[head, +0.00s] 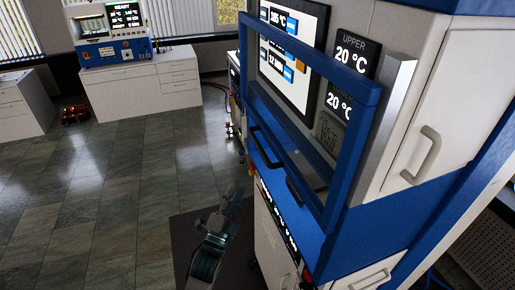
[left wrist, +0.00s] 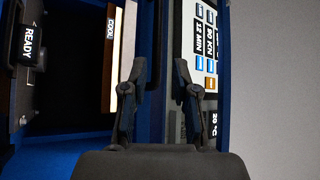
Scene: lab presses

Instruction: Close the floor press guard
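The floor press guard (head: 352,150) is a blue-framed clear panel on the front of the tall white and blue press at right in the head view. Dark handles (head: 265,147) show along its lower blue part; I cannot tell how far open it stands. My left gripper (head: 234,196) is low, left of the press and apart from it. In the left wrist view my left gripper (left wrist: 158,85) has its fingers apart with nothing between them. Beyond them are blue bars (left wrist: 153,55) and a dark opening with a plate (left wrist: 118,55) marked COOL. My right gripper is not in view.
A grey side door with a handle (head: 428,150) is on the press's right. A smaller blue bench press (head: 110,35) sits on white cabinets (head: 145,90) at the back. Red objects (head: 74,114) lie on the floor by them. The tiled floor at left is clear.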

